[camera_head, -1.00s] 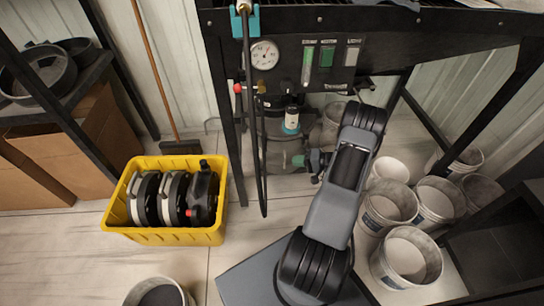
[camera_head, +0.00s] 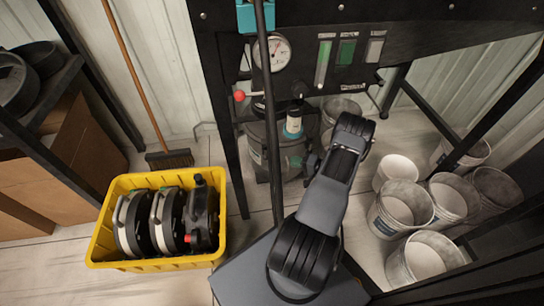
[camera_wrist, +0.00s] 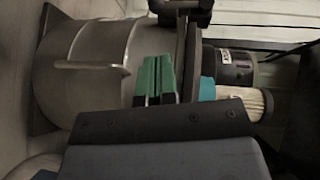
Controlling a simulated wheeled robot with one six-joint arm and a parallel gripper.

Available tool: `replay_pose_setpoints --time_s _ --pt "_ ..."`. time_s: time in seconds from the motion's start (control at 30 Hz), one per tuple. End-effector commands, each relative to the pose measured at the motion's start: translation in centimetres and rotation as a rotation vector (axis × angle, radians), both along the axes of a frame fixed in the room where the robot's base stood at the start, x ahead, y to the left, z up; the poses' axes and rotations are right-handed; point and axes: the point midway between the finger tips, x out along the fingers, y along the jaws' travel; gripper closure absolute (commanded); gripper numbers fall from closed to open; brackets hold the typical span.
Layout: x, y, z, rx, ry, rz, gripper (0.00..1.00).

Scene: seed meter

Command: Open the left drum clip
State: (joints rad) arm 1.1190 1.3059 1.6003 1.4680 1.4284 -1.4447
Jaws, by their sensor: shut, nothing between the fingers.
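A grey metal drum (camera_wrist: 100,62) lies across the left half of the wrist view, with a dark rim band (camera_wrist: 190,50) at its right end. A black clip-like part (camera_wrist: 181,8) sits on that rim at the top edge, partly cut off; I cannot tell whether it is the left drum clip. My gripper (camera_wrist: 156,78) has green fingertips shut together and empty. They appear in front of the drum, near the rim; contact cannot be told. In the head view the drum (camera_head: 258,152) stands under the black machine, and my arm partly hides the gripper beside it.
A white bottle with a teal band (camera_head: 293,122) is by the drum. Several buckets (camera_head: 402,205) stand right of my arm. A yellow crate (camera_head: 155,265) of round parts is at left; floor shows between crate and machine.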

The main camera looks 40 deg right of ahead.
Motion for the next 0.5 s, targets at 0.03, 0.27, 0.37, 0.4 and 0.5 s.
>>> replay_pose_setpoints --time_s 0.03,0.27,0.37,0.4,0.5 --pt "-0.1 -0.1 0.0 0.001 0.0 -0.003 1.0" --pt "1.4 0.8 -0.5 0.0 0.0 0.001 1.0" --pt "2.8 1.7 -0.8 -0.001 0.001 0.004 1.0" --pt "3.4 2.0 -0.9 0.0 0.001 0.003 1.0" --pt "4.8 2.8 -1.2 0.0 0.001 0.003 1.0"
